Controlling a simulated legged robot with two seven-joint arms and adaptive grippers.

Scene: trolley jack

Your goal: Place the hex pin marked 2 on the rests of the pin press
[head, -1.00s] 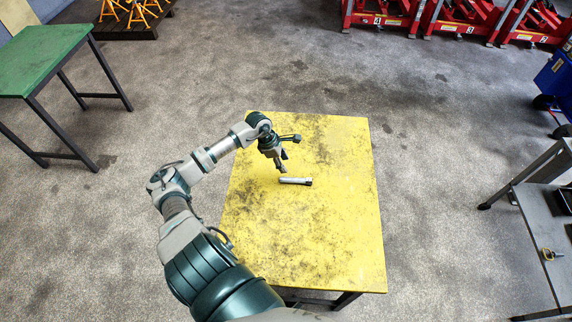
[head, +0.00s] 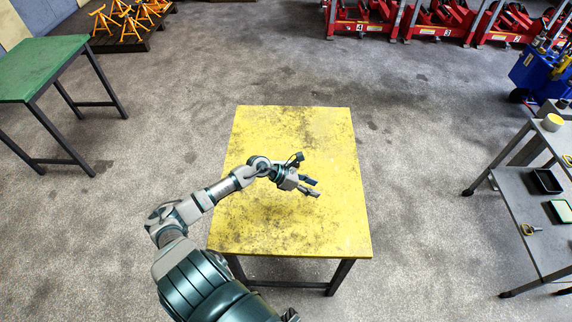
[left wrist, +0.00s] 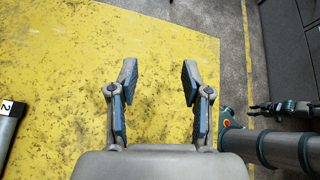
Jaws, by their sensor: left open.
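The hex pin marked 2 (left wrist: 7,125) lies on the yellow table (head: 330,225). In the left wrist view it is cut off by the left edge, with its white "2" label showing. In the head view I cannot see it; my arm likely covers it. My left gripper (head: 315,188) is over the middle of the table, open and empty. In the left wrist view its two fingers (left wrist: 157,82) stand apart with bare yellow tabletop between them, the pin well to their left. What looks like my right gripper (left wrist: 285,106) shows small at the right. I cannot make out the pin press.
A green table (head: 45,65) stands at the left. Red jacks (head: 450,20) line the back. The floor around the yellow table is clear.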

